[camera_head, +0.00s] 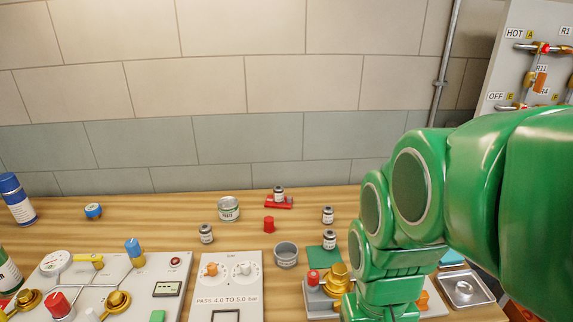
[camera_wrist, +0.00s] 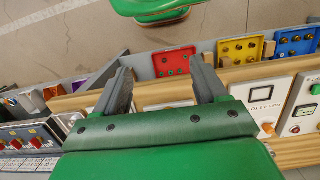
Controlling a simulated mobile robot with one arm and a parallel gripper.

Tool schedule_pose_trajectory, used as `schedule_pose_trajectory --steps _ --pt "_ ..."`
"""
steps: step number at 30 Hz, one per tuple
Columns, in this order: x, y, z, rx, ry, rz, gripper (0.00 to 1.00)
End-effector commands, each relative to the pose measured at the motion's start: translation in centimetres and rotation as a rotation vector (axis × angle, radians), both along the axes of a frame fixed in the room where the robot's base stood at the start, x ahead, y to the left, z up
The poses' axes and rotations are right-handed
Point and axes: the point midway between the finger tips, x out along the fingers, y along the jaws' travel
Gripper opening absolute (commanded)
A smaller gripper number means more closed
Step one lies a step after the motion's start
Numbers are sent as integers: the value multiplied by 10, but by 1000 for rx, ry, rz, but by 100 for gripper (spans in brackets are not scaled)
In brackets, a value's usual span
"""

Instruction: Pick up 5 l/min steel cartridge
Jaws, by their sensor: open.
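Several small steel cartridges with labels stand on the wooden bench in the head view. One cartridge (camera_head: 206,234) is left of the middle, one (camera_head: 279,194) stands on a red holder (camera_head: 283,204) at the back, and two are at the right: a farther cartridge (camera_head: 328,215) and a nearer one (camera_head: 329,240) by a green mat. Their labels are too small to read, so I cannot tell which is 5 l/min. My gripper (camera_wrist: 160,65) is open and empty in the wrist view, above the bench front edge, with no cartridge between its fingers. My green arm hides the bench's right side.
The wooden bench (camera_head: 150,208) holds a PARTS can (camera_head: 228,209), a grey cup (camera_head: 286,254), a red cap (camera_head: 269,224) and test panels along the front. Red (camera_wrist: 174,62), yellow (camera_wrist: 240,50) and blue (camera_wrist: 296,42) bins line the edge in the wrist view.

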Motion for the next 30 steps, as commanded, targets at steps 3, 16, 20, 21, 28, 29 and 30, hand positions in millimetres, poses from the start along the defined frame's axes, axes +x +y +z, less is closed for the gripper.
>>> schedule_pose_trajectory --steps 3,16,20,21,28,29,30 --pt "26 -1 4 -4 -10 -29 72" --pt "130 -7 5 -19 -42 -147 72" --pt "162 -10 2 -24 -55 -181 72" --pt "171 -11 0 -25 -57 -192 72" --pt "226 -15 -10 -31 -78 -249 72" --pt "234 -15 -12 -31 -80 -256 72" --pt "243 -16 -15 -32 -83 -266 72"
